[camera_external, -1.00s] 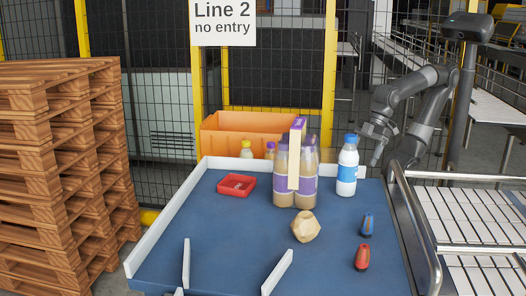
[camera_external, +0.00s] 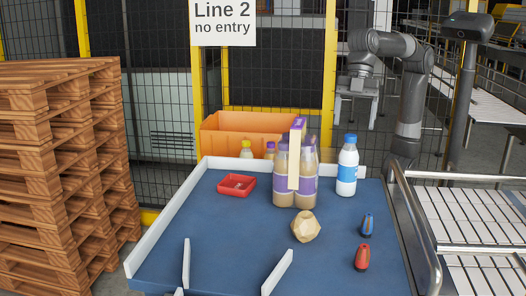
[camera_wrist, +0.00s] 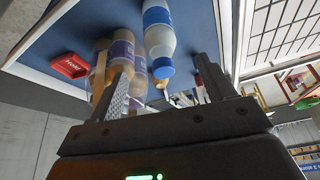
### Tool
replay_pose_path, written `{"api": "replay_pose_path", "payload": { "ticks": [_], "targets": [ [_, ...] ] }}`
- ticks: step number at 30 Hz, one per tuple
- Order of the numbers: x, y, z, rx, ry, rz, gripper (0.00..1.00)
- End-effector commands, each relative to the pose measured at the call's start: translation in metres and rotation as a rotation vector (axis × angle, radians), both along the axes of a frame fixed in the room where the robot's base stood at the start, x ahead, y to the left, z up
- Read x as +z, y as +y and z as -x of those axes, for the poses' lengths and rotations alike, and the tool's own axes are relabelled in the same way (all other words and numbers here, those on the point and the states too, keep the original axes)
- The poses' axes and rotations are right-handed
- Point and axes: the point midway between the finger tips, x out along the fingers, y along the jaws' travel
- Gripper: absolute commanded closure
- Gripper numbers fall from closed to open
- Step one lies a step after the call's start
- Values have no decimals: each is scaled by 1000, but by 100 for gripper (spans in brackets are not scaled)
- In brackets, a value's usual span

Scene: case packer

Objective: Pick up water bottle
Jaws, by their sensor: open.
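The water bottle, white with a blue label and blue cap (camera_external: 347,178), stands upright at the back right of the blue table, beside the bottle pack. In the wrist view the water bottle (camera_wrist: 159,41) appears at the upper middle, its cap towards my gripper. My gripper (camera_external: 358,117) points down above the bottle, clear of its cap. It is open and empty; in the wrist view its two fingers (camera_wrist: 165,85) stand apart, with the cap showing between and beyond them.
A pack of brown bottles with purple labels (camera_external: 281,189) stands just left of the bottle. A red tray (camera_external: 236,194), a tan faceted block (camera_external: 306,228), and blue (camera_external: 367,225) and red (camera_external: 362,258) small items lie on the table (camera_external: 220,245). An orange bin (camera_external: 250,125) is behind.

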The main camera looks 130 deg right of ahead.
Motion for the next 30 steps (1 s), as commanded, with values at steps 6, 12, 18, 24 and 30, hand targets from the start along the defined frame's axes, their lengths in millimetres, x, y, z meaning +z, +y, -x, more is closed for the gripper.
{"api": "replay_pose_path", "payload": {
  "ticks": [6, 12, 18, 24, 30],
  "targets": [
    [-33, 7, -10, 0, 2, 0, 25],
    [-48, 10, -16, -1, 1, 0, 25],
    [-74, 15, -24, -1, 3, 0, 25],
    [-93, 19, -31, -1, 1, 0, 25],
    [-93, 19, -31, -1, 0, 0, 25]
  ]
}}
